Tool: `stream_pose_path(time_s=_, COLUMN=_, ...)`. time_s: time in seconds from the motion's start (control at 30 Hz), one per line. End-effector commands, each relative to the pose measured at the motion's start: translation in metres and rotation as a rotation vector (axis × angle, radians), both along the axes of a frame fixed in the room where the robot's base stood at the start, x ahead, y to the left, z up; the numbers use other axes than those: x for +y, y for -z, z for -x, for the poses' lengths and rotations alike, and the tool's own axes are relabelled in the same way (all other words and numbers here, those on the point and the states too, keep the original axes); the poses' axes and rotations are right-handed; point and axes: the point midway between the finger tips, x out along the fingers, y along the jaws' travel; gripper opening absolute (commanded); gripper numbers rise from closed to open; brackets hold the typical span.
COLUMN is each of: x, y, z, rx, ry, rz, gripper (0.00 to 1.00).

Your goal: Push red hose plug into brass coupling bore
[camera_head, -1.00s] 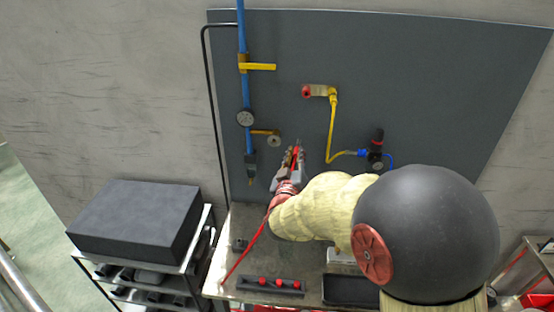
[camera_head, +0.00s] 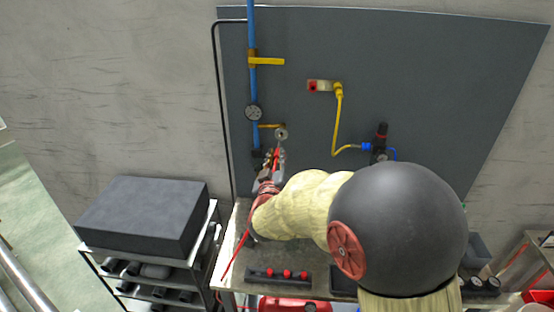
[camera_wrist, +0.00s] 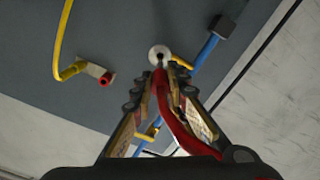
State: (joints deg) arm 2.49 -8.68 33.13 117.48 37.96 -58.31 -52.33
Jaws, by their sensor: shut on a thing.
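My gripper (camera_head: 274,158) is in front of the wall panel, just below the brass coupling (camera_head: 281,134). It is shut on the red hose plug (camera_wrist: 161,84), whose red hose runs back between the fingers. In the wrist view, the coupling's round pale face (camera_wrist: 158,53) with a dark bore lies just beyond the plug's tip, close to line with it. The tip overlaps the lower edge of the face in the picture; I cannot tell whether they touch. In the head view the plug is a small red strip between the fingers.
A yellow hose (camera_head: 337,120) with a red-ended fitting (camera_head: 313,86) is to the right. A bench rack (camera_head: 278,274) holds red pieces. A dark block (camera_head: 145,215) tops the left cart.

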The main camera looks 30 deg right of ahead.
Motion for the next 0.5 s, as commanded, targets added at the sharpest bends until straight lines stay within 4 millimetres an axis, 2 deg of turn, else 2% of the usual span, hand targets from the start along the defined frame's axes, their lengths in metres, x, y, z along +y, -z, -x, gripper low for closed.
stream_pose_path(time_s=0.5, x=-0.024, y=0.001, z=-0.035, rx=0.0, ry=0.001, rz=0.0, gripper=0.0)
